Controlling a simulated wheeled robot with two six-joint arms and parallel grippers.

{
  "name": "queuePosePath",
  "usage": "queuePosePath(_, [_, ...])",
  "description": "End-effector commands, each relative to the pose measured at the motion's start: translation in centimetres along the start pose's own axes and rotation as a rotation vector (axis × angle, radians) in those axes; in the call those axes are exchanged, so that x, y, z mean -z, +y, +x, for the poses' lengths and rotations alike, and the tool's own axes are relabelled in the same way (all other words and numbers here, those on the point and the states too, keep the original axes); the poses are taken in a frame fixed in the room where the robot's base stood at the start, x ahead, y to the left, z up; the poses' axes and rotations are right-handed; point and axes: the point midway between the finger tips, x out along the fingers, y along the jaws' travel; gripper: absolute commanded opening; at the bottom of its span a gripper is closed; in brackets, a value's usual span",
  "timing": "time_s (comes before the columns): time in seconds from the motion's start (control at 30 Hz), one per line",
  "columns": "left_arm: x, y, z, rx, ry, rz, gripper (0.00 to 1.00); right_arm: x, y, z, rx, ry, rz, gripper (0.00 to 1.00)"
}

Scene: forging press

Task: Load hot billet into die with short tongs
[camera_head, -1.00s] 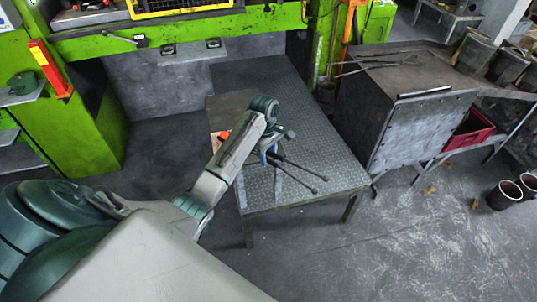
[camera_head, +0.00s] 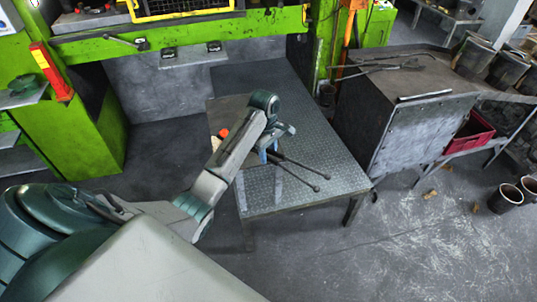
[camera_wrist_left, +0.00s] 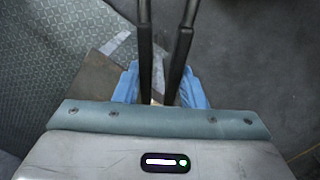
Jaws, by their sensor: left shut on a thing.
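The short tongs (camera_head: 302,172) lie over the metal table, with their two dark handles pointing to the lower right. My left gripper (camera_head: 268,157) is at the tongs. In the left wrist view, its blue fingers (camera_wrist_left: 162,88) close around the two dark handles (camera_wrist_left: 145,45), which run up out of the picture. The glowing orange billet (camera_head: 223,132) shows just left of my left forearm, at the table's left side. My arm hides the tongs' jaws, so I cannot tell whether they touch the billet. My right gripper is out of view.
The green press (camera_head: 215,32) stands behind the table (camera_head: 325,150), with a yellow grate (camera_head: 180,8) at its top edge. A grey metal box (camera_head: 405,130) with long tongs (camera_head: 385,66) on top stands to the right. Open floor lies in front.

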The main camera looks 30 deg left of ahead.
Motion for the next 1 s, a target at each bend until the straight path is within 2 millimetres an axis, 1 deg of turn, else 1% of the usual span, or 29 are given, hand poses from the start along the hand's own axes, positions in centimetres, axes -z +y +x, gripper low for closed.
queuePosePath(0.03, [0.0,0.1,-0.4,-0.004,0.002,0.0,0.0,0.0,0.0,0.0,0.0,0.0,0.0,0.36])
queuePosePath(0.5, [-0.1,0.1,-2.2,-0.006,0.002,0.0,0.0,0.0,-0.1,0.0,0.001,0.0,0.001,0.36])
queuePosePath(1.0, [-0.2,0.2,-2.4,-0.004,0.001,0.0,0.0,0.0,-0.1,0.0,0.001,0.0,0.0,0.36])
